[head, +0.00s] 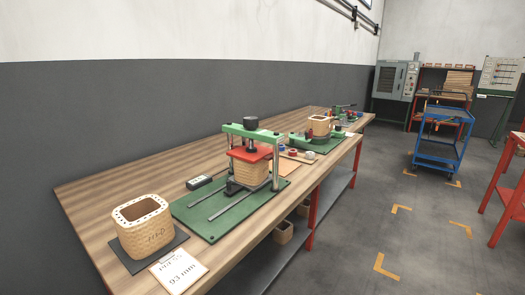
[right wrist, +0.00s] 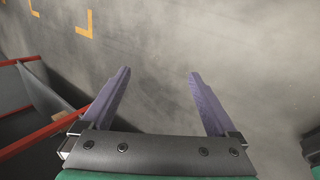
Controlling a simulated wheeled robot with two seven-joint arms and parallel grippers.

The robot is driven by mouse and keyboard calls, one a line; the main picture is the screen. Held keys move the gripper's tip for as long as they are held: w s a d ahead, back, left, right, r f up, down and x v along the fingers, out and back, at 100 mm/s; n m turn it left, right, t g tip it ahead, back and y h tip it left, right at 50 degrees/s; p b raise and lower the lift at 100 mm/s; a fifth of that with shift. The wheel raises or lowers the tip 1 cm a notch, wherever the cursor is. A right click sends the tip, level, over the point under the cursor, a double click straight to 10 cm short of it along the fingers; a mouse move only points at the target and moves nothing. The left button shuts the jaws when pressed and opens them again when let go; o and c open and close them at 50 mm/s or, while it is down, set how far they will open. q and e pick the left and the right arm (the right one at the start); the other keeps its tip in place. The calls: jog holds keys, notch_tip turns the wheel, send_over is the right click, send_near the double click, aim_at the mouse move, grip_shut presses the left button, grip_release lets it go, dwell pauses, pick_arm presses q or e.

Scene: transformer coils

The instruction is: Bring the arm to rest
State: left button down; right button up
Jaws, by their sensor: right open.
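My right gripper (right wrist: 157,100) shows in the right wrist view. Its two purple fingers are wide apart with nothing between them, over bare grey floor. No arm and no gripper of mine shows in the head view, so my left gripper is out of sight. In the head view, a woven coil (head: 144,228) stands on a dark mat at the near end of the long wooden bench (head: 110,190). Another coil (head: 250,172) sits under the red plate of a green press (head: 252,133). A further coil (head: 320,125) stands on a farther green fixture.
A white card (head: 179,271) lies at the bench's front edge. A small dark box (head: 199,182) lies behind the press base. A blue trolley (head: 440,135) and a red table (head: 511,180) stand at the right. The floor (head: 350,225) between is clear, with yellow corner marks.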

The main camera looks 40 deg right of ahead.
jog(key=s+a+f+m+y, duration=0.15)
jog(key=a+f, duration=0.25)
jog(key=a, duration=0.8)
jog(key=s+a+f+y, duration=0.1)
jog(key=a+f+y, duration=0.3)
jog(key=a, duration=0.8)
jog(key=s+a+f+m+y, duration=0.15)
jog(key=a+f, duration=0.35)
jog(key=a, duration=0.8)
notch_tip(320, 180, up, 14)
jog(key=d+h+p, duration=0.1)
jog(key=p, duration=1.2)
jog(key=shift+d+f+n+g+p, duration=0.15)
jog(key=shift+f+n+g+p, duration=0.1)
jog(key=shift+n+g+p, duration=0.1)
jog(key=shift+r, duration=0.1)
